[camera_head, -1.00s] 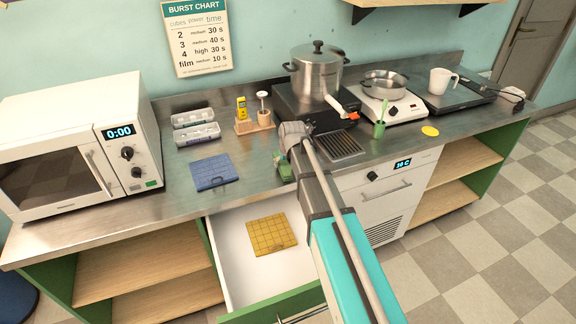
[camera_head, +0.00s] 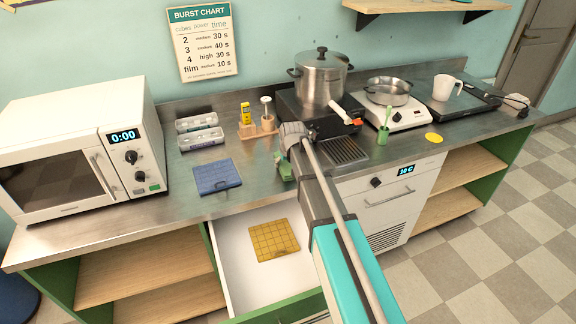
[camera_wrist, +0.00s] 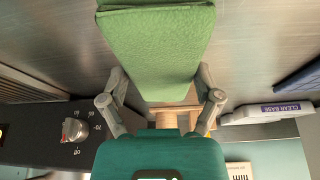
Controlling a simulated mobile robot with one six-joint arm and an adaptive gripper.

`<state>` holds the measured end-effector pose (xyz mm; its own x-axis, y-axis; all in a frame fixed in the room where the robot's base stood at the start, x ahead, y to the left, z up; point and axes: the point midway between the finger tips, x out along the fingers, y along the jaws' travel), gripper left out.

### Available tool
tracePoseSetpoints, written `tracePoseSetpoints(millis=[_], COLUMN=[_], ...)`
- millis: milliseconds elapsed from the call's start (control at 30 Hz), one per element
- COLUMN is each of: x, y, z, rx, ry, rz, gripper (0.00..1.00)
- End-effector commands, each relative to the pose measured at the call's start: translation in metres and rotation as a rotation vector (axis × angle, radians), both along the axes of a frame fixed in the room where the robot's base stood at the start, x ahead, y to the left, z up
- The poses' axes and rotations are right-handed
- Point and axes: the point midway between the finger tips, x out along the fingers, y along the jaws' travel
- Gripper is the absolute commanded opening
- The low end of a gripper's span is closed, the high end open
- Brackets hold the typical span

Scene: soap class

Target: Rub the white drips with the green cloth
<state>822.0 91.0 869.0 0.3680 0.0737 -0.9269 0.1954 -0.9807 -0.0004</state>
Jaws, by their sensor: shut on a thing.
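My gripper (camera_wrist: 160,88) is shut on the green cloth (camera_wrist: 158,45), a thick folded pad that fills the upper middle of the wrist view. In the head view the green cloth (camera_head: 285,170) shows partly beside the end of my arm, over the steel counter (camera_head: 262,195) in front of the burner. Most of my gripper is hidden there behind my wrist. I cannot tell whether the cloth touches the counter. I cannot make out any white drips in either view; the cloth and my arm cover part of the counter.
A blue gridded mat (camera_head: 216,177) lies left of the cloth. A wooden stand (camera_head: 257,128) and egg-carton-like trays (camera_head: 200,140) are behind. A pot (camera_head: 321,80) stands on the burner to the right. Below, an open drawer (camera_head: 232,262) holds a yellow mat (camera_head: 273,240).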

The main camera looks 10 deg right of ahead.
Motion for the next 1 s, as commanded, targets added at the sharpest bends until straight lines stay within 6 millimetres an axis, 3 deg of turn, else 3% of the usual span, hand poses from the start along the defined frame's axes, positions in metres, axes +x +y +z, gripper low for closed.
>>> tracePoseSetpoints(millis=[300, 1000], x=[0.018, 0.018], y=[0.005, 0.005], z=[0.001, -0.002], rx=[0.0, -0.001], ry=[0.001, 0.003], rz=[0.0, 0.0], gripper=[0.43, 0.44])
